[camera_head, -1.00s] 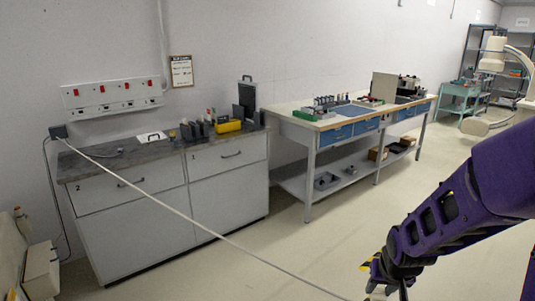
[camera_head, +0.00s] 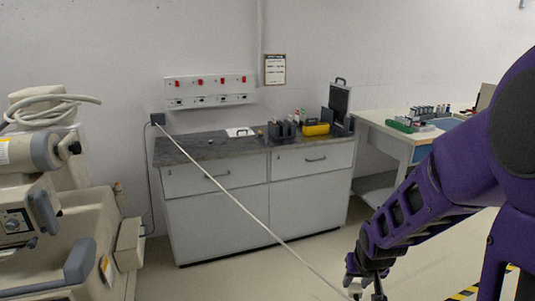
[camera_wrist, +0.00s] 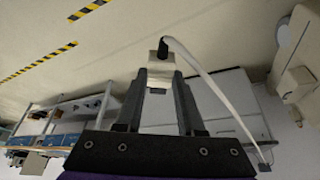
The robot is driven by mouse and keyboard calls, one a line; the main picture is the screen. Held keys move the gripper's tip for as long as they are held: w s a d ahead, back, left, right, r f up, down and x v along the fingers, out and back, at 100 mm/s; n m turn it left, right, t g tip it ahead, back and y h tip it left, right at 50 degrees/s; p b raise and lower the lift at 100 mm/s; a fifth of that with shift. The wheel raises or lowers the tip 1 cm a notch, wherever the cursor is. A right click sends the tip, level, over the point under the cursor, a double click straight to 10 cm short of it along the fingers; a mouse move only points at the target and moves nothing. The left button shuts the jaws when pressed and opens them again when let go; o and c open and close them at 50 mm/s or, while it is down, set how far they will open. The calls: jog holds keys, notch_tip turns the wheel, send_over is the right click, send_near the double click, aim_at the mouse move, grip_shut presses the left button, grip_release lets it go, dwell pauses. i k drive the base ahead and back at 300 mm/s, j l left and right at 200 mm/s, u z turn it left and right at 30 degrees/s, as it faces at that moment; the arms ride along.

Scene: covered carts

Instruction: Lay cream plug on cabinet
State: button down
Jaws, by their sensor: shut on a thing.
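My gripper (camera_head: 366,290) is low at the bottom of the head view, in front of the cabinet (camera_head: 220,222) and to its right. In the wrist view, my gripper (camera_wrist: 157,92) is shut on the cream plug (camera_wrist: 154,73). A pale cable leaves the plug's dark end; in the head view this cable (camera_head: 235,200) runs taut to a dark wall adapter (camera_head: 157,118). The plug (camera_head: 355,289) shows small in the head view, partly hidden by the fingers. The cabinet is light grey with a dark grey top (camera_head: 185,153), well above and behind the plug.
The cabinet top holds a white card (camera_head: 239,132), dark holders (camera_head: 283,130), a yellow box (camera_head: 316,129) and a black case (camera_head: 338,102). Its left part is mostly bare. A large cream machine (camera_head: 85,225) stands at left, a workbench (camera_head: 395,124) at right. Floor in front is open.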

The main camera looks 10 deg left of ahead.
aim_at(186, 148)
jog(key=i+j+u, duration=0.2)
jog(key=u, duration=0.2)
jog(key=i+u, duration=0.4)
jog(key=i+j+u, duration=0.2)
jog(key=i, duration=0.75)
jog(key=i+z, duration=0.2)
jog(key=i, duration=0.5)
jog(key=i+z, duration=0.2)
jog(key=i, duration=0.5)
jog(key=i+j+z, duration=0.2)
jog(key=i, duration=0.5)
